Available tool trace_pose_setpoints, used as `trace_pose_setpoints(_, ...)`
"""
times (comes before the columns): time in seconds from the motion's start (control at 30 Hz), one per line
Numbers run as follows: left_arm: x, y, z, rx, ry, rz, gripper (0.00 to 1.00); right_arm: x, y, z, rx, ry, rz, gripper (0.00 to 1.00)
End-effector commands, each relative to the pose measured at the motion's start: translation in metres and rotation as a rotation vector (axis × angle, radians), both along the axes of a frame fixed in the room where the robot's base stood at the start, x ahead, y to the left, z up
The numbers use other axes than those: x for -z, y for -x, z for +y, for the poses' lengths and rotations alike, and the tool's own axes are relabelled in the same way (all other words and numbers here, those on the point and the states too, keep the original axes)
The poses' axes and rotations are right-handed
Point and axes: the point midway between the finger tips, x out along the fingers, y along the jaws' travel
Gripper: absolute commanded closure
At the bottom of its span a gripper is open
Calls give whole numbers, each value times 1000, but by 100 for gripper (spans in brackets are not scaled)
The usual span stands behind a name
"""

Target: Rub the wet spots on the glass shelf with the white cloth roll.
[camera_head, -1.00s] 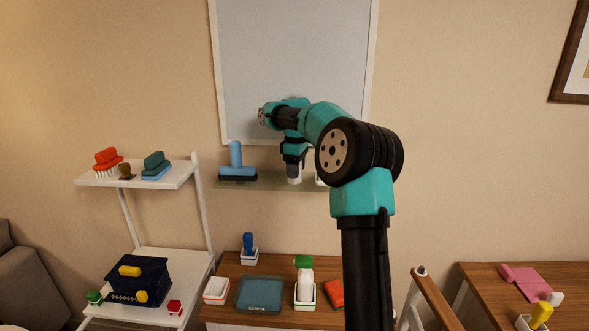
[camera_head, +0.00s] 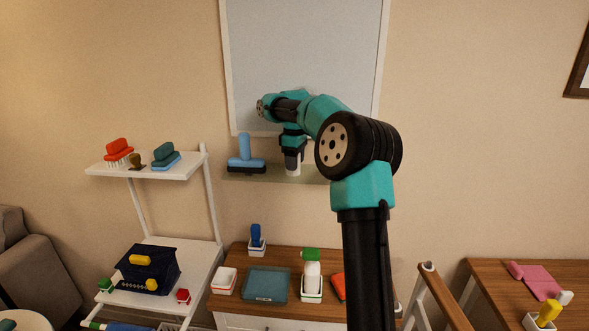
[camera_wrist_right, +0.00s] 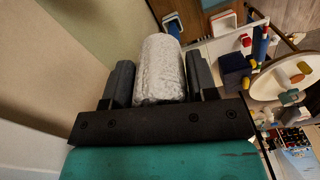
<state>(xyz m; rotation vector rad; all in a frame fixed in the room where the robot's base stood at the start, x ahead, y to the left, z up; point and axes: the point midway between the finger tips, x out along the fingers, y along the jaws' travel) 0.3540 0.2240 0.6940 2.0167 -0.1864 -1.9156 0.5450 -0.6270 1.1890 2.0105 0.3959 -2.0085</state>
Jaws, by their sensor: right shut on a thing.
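The glass shelf (camera_head: 262,179) is a thin translucent ledge on the wall below the pale framed board. My right gripper (camera_head: 293,160) points down over it, shut on the white cloth roll (camera_head: 297,169). In the right wrist view the roll (camera_wrist_right: 160,70) sits upright-looking between the two dark fingers. The roll's lower end is at the shelf's height, but I cannot tell whether it touches. I cannot make out wet spots on the glass. The shelf's right part is hidden behind my right arm. My left gripper is not in view.
A blue squeegee-like tool (camera_head: 245,155) stands on the shelf just left of the roll. A white rack (camera_head: 150,173) with brushes is further left. Below, a wooden cabinet top (camera_head: 235,262) holds a teal tray (camera_head: 267,283) and a green-topped bottle (camera_head: 312,272).

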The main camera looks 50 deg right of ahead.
Motion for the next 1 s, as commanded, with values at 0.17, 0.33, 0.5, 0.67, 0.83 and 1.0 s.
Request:
trace_pose_setpoints(0.17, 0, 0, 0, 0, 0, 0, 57, -4, 0, 0, 0, 0, 0, 93)
trace_pose_setpoints(0.33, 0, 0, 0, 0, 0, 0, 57, -5, 0, 0, 0, 0, 0, 93)
trace_pose_setpoints(0.5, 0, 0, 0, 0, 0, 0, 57, -5, 0, 0, 0, 1, 0, 93)
trace_pose_setpoints(0.67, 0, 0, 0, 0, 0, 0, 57, -6, 0, 0, 0, 1, 0, 63)
trace_pose_setpoints(0.83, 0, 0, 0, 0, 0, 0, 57, -6, 0, 0, 0, 1, 0, 79)
trace_pose_setpoints(1.0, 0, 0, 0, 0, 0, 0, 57, -6, 0, 0, 0, 1, 0, 95)
